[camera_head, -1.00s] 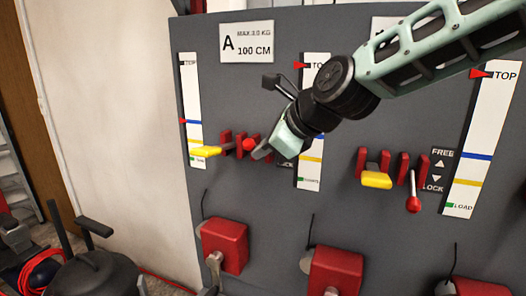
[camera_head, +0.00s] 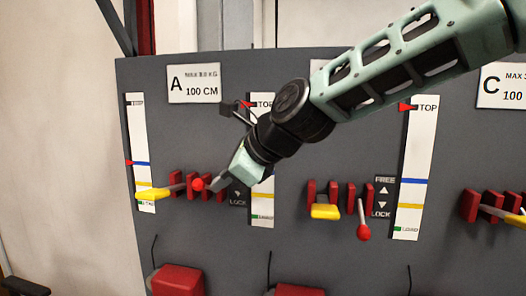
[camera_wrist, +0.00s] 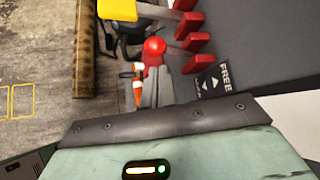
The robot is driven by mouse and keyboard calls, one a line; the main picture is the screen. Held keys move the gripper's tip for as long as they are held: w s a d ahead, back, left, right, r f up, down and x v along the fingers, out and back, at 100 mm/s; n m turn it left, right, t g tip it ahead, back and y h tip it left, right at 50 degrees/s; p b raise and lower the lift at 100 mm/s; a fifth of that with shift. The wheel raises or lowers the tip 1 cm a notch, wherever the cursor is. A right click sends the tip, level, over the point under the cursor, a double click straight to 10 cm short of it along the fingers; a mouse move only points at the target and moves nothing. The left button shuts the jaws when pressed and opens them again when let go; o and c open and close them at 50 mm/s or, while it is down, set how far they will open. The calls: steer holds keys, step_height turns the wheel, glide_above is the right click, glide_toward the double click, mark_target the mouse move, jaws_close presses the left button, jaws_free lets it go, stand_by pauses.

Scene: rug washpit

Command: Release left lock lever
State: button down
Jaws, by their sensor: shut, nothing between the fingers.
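The left lock lever has a red ball knob (camera_head: 198,184) and stands out from red brackets (camera_head: 176,183) under the A sign. Its knob also shows in the wrist view (camera_wrist: 154,46). My gripper (camera_head: 218,184) is shut and empty, its tip just right of the knob in the head view. I cannot tell whether it touches the knob. A yellow handle (camera_head: 152,194) sits left of the brackets; it shows at the top of the wrist view (camera_wrist: 118,10). The FREE/LOCK label beside the lever is partly hidden by my gripper.
The middle lock lever (camera_head: 363,232) hangs down with its red knob low, beside a yellow handle (camera_head: 325,211). Another yellow handle (camera_head: 503,215) is at the right. White scale strips (camera_head: 141,130) line the grey panel (camera_head: 150,75). Red boxes (camera_head: 178,280) sit below.

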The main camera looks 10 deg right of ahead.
steer(key=b+v, duration=0.3)
steer(key=v, duration=1.1)
steer(key=shift+d+b, duration=0.15)
steer(key=shift+b, duration=0.25)
steer(key=shift+r, duration=0.1)
